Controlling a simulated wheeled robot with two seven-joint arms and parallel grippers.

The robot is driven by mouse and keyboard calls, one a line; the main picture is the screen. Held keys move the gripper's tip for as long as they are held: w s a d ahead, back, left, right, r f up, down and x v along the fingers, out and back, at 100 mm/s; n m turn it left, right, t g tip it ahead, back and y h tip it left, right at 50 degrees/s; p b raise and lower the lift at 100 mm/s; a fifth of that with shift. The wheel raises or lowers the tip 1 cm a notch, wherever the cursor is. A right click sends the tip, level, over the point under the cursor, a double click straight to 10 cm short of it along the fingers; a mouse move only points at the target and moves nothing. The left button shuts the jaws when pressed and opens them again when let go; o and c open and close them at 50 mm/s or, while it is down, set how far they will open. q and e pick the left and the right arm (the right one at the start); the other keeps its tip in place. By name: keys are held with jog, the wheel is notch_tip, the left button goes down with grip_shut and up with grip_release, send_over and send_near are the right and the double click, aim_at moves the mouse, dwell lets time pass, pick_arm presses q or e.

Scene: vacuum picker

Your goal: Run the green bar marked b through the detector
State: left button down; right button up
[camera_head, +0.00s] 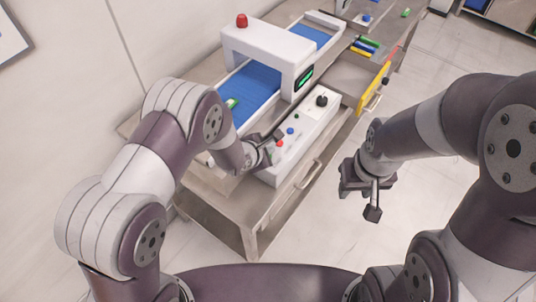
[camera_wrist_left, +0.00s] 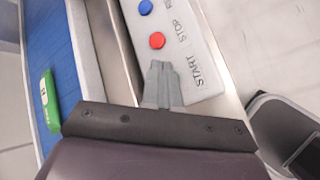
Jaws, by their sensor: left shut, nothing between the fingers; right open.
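A green bar (camera_head: 232,103) lies on the near part of the blue conveyor belt (camera_head: 255,82), before the white detector arch (camera_head: 262,45). In the left wrist view the green bar (camera_wrist_left: 52,98) has a white patch with a mark too small to read. My left gripper (camera_head: 272,139) is shut and empty over the near end of the control panel (camera_head: 312,122). In the left wrist view its fingertips (camera_wrist_left: 160,66) are beside the START lettering, just past the red STOP button (camera_wrist_left: 157,41). I cannot tell whether they touch the panel. My right gripper (camera_head: 365,190) is open and empty over the floor.
A red lamp (camera_head: 242,20) tops the detector, and a green-lit display (camera_head: 305,77) is on its side. A blue button (camera_wrist_left: 145,7) sits beyond the red one. Floor at right is clear.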

dwell(0.8)
pick_arm(q)
jog(key=shift+f, duration=0.4)
